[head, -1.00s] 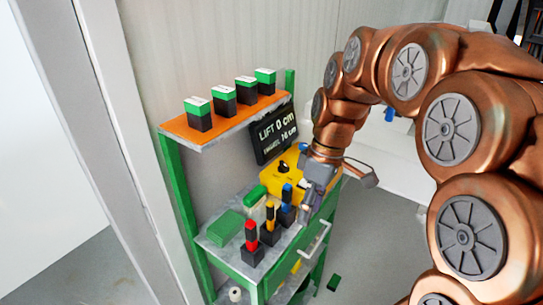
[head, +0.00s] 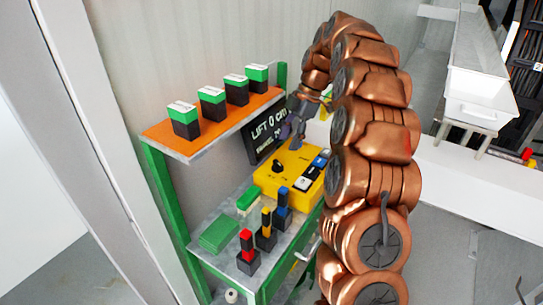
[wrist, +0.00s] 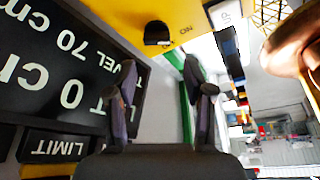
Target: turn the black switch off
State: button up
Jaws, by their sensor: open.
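The black switch (head: 278,165) is a small knob on top of the yellow control box (head: 268,183), near the box's left side. It also shows at the top of the wrist view (wrist: 157,33), against the yellow surface. My gripper (head: 290,137) is above and behind the box, in front of the black display board, apart from the switch. In the wrist view my gripper (wrist: 160,75) has its two dark fingers spread with nothing between them. The switch's exact setting is hard to tell.
The black display board (head: 262,142) reading "LIFT 0 cm" stands close to my gripper. White and blue buttons sit on the box's right part. Red, yellow and blue-topped black blocks (head: 265,238) stand in front. An orange shelf (head: 165,137) holds several green-and-black blocks.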

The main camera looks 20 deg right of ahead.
aim_at(278, 163)
jog(key=shift+w+a+f+p, duration=0.25)
jog(key=shift+a+f+p, duration=0.05)
jog(key=shift+f, duration=0.3)
jog(key=shift+p+x, duration=0.95)
jog(key=shift+x, duration=2.3)
jog(key=shift+c, duration=0.2)
jog(key=c, duration=0.8)
